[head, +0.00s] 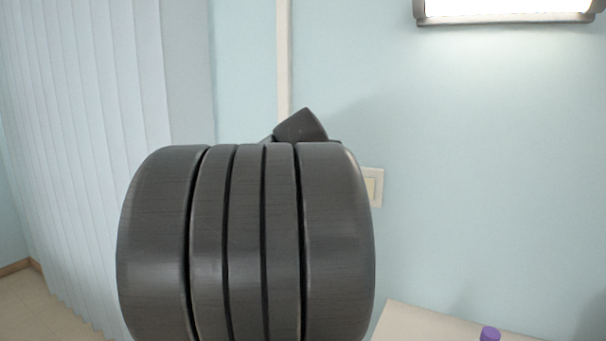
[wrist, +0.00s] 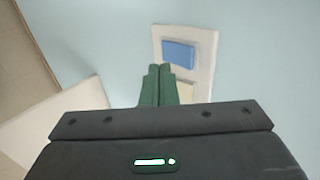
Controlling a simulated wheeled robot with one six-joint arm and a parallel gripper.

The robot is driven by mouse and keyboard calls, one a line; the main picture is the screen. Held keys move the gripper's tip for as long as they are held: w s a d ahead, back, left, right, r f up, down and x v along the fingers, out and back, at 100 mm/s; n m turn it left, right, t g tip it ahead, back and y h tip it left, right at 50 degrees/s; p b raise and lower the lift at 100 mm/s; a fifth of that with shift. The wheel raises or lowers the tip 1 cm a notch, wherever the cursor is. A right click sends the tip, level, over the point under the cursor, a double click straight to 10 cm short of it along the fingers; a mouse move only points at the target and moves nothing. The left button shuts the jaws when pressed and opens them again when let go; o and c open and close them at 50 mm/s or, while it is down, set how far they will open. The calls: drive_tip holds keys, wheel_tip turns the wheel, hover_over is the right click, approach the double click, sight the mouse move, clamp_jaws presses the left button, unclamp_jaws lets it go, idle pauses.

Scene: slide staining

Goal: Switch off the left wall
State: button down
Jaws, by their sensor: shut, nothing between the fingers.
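A white switch plate is on the pale blue wall. In the wrist view the plate (wrist: 208,55) carries a blue rocker (wrist: 178,54) and a cream rocker (wrist: 186,89) that is partly hidden by my fingers. In the head view only the right part of the plate (head: 378,172) and a cream rocker (head: 370,188) show; my dark arm hides the rest. My gripper (wrist: 160,68) has its green fingers together and empty, with the tips over the plate's left part, just below the blue rocker. I cannot tell whether they touch. The fingers are hidden in the head view.
A lit wall lamp (head: 505,8) hangs at the upper right. A pale table (head: 425,322) with a purple-capped item (head: 490,334) is at the lower right. Vertical blinds (head: 95,130) cover the left, and a white strip (head: 283,60) runs up the wall.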

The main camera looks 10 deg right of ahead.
drive_tip(key=shift+w+d+r+p, duration=0.2)
drive_tip(key=shift+w+d, duration=0.2)
drive_tip(key=shift+w, duration=0.15)
drive_tip(key=shift+w+d+r+p, duration=0.15)
drive_tip(key=shift+w+d, duration=0.2)
drive_tip(key=shift+w, duration=0.2)
drive_tip(key=shift+f, duration=0.1)
drive_tip(key=shift+w+d+p, duration=0.2)
drive_tip(key=shift+w+p, duration=0.05)
drive_tip(key=shift+p, duration=0.45)
drive_tip(key=shift+r+p, duration=0.35)
drive_tip(key=shift+r, duration=0.55)
